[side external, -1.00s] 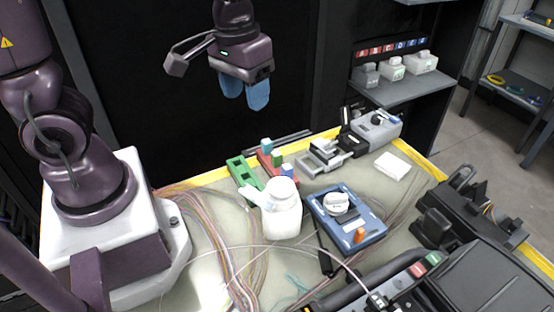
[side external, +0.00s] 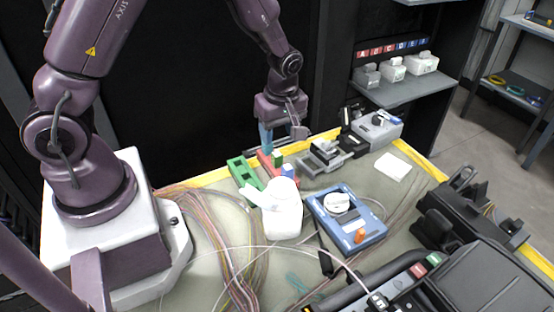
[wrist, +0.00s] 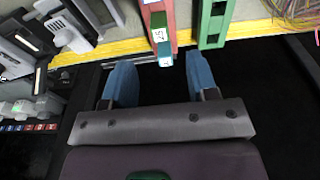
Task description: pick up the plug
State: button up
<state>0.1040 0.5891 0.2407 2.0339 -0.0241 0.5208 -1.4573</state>
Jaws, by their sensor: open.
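Small plugs stand in a row in a red holder (wrist: 171,22) at the table's back edge. In the wrist view, the end plug (wrist: 166,61) has a teal, labelled top and lies between the tips of my two blue fingers, with gaps at both sides. A second plug with a white label (wrist: 160,35) sits behind it. In the side view, a green plug (side external: 278,159) and a blue plug (side external: 288,170) show; the end plug is hidden by my fingers. My gripper (wrist: 161,70) is open and empty, pointing down at the holder's far end (side external: 266,148).
A green holder (side external: 244,172) lies beside the red one. Grey splicing equipment (side external: 326,155) is to the right, a blue meter (side external: 359,228) nearer. Loose fibres cover the left.

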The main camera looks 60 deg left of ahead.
aim_at(277, 154)
jog(key=f, duration=0.8)
jog(key=shift+a, duration=0.4)
jog(key=c, duration=0.9)
